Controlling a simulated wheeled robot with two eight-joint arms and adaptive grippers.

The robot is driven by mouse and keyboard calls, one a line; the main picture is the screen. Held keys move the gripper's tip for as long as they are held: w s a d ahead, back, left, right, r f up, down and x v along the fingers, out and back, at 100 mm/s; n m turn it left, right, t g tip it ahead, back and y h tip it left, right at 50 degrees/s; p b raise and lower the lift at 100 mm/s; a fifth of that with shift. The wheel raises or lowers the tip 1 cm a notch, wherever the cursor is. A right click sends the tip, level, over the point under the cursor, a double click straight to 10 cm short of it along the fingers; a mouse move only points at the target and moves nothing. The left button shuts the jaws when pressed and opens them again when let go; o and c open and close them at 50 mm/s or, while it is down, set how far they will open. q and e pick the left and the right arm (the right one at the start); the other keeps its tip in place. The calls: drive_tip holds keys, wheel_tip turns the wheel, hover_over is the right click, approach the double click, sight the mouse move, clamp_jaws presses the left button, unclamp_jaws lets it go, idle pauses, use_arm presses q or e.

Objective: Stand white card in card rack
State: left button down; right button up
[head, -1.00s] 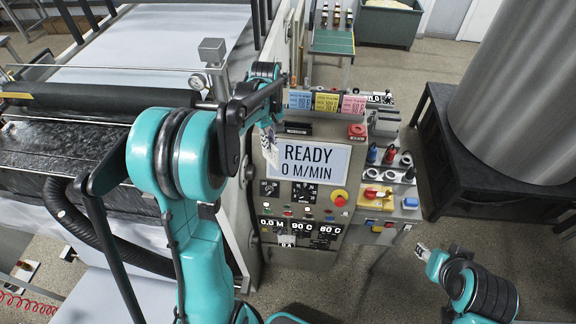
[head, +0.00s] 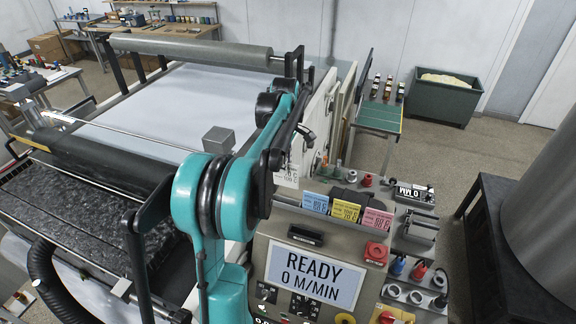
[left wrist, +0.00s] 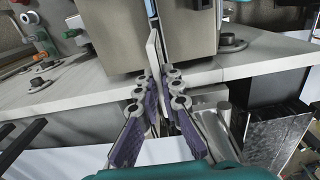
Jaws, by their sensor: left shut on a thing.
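My left gripper (head: 303,134) is shut on a white card (head: 287,176), left of the card rack (head: 332,216) in the head view. The card hangs with printed text, partly hidden by my arm. The rack is on the machine's control panel and holds a blue card (head: 315,203), a yellow card (head: 346,210) and a pink card (head: 377,219). In the left wrist view, the fingers of my left gripper (left wrist: 157,85) pinch the white card (left wrist: 153,50), seen nearly edge-on. My right gripper is out of view.
A READY display (head: 314,276) is below the rack. A red button (head: 376,252) and several knobs are to its right. The coating machine's roller (head: 190,50) and white web lie left. A green bin (head: 442,97) stands on the floor behind.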

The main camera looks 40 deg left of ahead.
sight(286, 186)
use_arm(q)
drive_tip(key=shift+w, duration=0.1)
drive_tip(key=shift+f, duration=0.1)
drive_tip(key=shift+f+b, duration=0.3)
drive_tip(key=shift+b, duration=0.05)
drive_tip(key=shift+f+b, duration=1.8)
drive_tip(key=shift+f, duration=0.75)
drive_tip(key=shift+f+b, duration=1.7)
drive_tip(key=shift+f, duration=0.55)
drive_tip(key=c, duration=1.6)
unclamp_jaws()
